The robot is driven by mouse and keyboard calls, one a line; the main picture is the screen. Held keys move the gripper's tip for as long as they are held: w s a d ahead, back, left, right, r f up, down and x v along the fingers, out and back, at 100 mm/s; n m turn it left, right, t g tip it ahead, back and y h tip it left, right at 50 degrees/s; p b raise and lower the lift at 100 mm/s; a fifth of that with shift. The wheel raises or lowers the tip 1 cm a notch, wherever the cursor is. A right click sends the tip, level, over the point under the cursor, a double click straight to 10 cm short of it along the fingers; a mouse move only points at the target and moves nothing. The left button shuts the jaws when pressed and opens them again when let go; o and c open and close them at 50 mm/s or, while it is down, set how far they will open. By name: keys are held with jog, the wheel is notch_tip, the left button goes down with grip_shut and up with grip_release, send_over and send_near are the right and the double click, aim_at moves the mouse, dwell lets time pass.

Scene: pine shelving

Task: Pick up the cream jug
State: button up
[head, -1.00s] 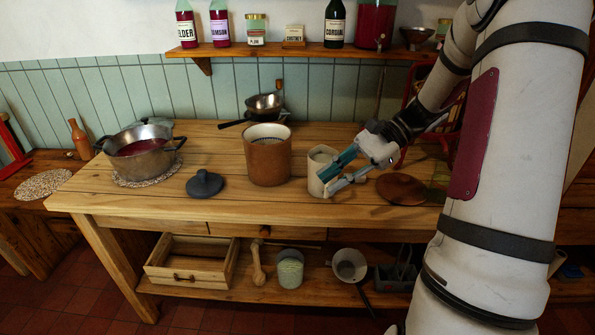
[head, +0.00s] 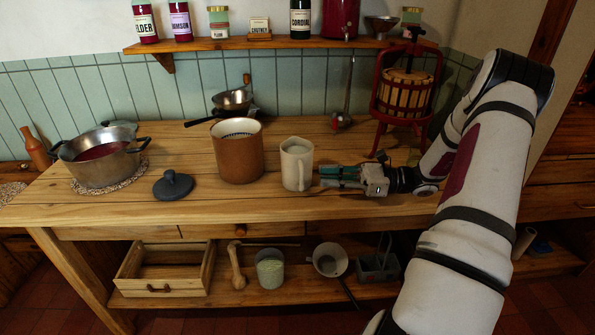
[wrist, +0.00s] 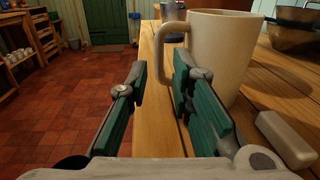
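The cream jug (head: 297,165) stands upright on the wooden worktable, right of a brown crock (head: 238,152). In the wrist view the jug (wrist: 228,55) rises just ahead, right of centre, its handle toward the left. My gripper (head: 323,177) is low beside the jug's right side in the head view, fingers pointing left at it. In the wrist view my gripper (wrist: 159,80) is open with nothing between the fingers. The right finger overlaps the jug's lower left part, and the handle shows beyond the gap. I cannot tell whether a finger touches the jug.
A dark lid (head: 173,186) and a steel pot (head: 100,160) stand left on the table (head: 130,207). A red press (head: 405,90) stands at the back right. A pale block (wrist: 286,138) lies right of my gripper. The table front before the jug is clear.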

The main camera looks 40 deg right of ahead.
aim_at(301, 179)
jog(key=shift+f+x, duration=0.2)
jog(key=shift+x, duration=3.65)
jog(key=shift+s, duration=0.1)
grip_shut()
